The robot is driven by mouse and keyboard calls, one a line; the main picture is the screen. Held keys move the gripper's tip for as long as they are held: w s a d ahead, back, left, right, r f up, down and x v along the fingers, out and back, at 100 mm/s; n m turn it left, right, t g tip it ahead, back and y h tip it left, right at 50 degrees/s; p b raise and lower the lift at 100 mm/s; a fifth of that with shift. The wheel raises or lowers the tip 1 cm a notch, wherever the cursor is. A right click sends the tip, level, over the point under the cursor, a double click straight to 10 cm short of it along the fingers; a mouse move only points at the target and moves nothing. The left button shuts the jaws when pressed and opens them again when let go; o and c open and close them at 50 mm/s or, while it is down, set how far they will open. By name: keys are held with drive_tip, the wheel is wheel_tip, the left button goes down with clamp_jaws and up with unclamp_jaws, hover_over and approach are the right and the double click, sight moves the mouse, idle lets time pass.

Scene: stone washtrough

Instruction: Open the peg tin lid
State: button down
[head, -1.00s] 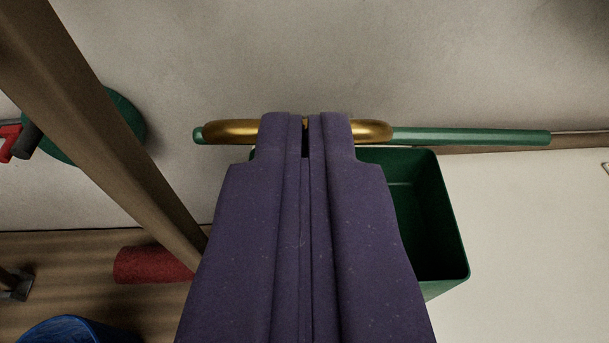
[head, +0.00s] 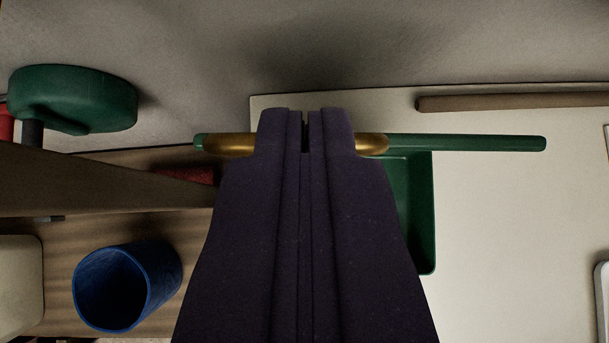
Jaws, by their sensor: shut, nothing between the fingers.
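The peg tin (head: 424,225) is a dark green box, mostly hidden behind my gripper; only its right part shows. A long green piece (head: 470,143), which looks like the lid seen edge-on, lies across the view above the tin. A brass handle (head: 228,144) shows on it at both sides of my fingers. My purple gripper (head: 305,120) is shut and empty, its tips overlapping the middle of the handle. I cannot tell whether they touch it or sit inside it.
A brown beam (head: 90,185), a red roll (head: 188,175) and a green round thing (head: 75,98) are at left. A brown rod (head: 510,103) lies on the pale surface (head: 500,220) at right.

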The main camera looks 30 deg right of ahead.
drive_tip(key=w+d+g+p, duration=0.1)
drive_tip(key=w+d+p, duration=0.1)
drive_tip(key=w+p, duration=0.4)
drive_tip(key=shift+d+r+y+p, duration=0.3)
drive_tip(key=shift+d+p, duration=0.1)
drive_tip(key=shift+p, duration=0.4)
drive_tip(key=shift+r, duration=0.15)
